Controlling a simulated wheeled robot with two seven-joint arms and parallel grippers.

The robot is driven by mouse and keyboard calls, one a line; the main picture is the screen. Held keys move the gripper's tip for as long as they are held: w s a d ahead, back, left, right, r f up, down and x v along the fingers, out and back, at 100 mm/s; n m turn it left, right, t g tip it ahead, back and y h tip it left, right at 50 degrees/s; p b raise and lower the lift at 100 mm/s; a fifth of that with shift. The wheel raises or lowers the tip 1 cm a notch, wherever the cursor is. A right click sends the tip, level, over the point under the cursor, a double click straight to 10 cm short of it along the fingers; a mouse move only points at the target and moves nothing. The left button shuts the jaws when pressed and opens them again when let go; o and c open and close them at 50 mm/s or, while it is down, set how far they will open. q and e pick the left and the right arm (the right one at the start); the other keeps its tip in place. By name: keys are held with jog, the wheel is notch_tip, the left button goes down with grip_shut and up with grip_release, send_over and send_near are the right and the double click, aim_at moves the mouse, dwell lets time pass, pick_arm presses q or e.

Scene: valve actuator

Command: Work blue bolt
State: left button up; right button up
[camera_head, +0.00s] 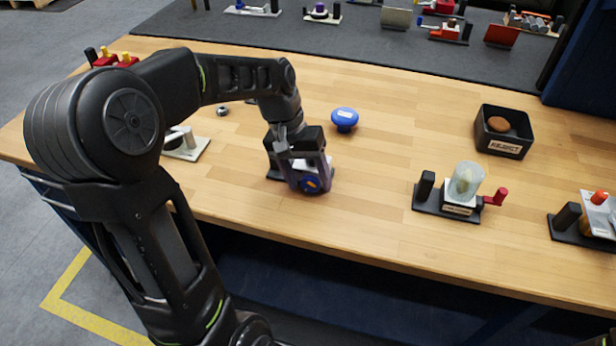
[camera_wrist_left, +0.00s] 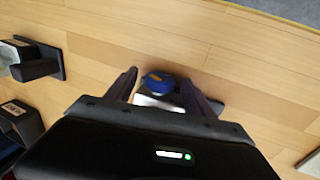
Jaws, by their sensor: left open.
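The blue bolt (camera_head: 311,184) is a round blue piece with an orange mark, at the front of a small device on the wooden table. It also shows in the left wrist view (camera_wrist_left: 158,83), between my two fingers. My left gripper (camera_head: 310,172) is open and comes down over the device, with fingers on either side of the blue bolt. I cannot tell whether the fingers touch it. The gripper hides much of the device, though a pale part of it (camera_wrist_left: 160,101) shows in the wrist view.
A blue knob (camera_head: 344,118) stands behind the gripper. A black REJECT box (camera_head: 503,146) holds a brown item at right. A device with a clear cover and red crank (camera_head: 462,190) stands right of centre. The wood between is clear.

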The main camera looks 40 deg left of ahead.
pick_arm(q)
jog(key=shift+c, duration=0.3)
grip_shut()
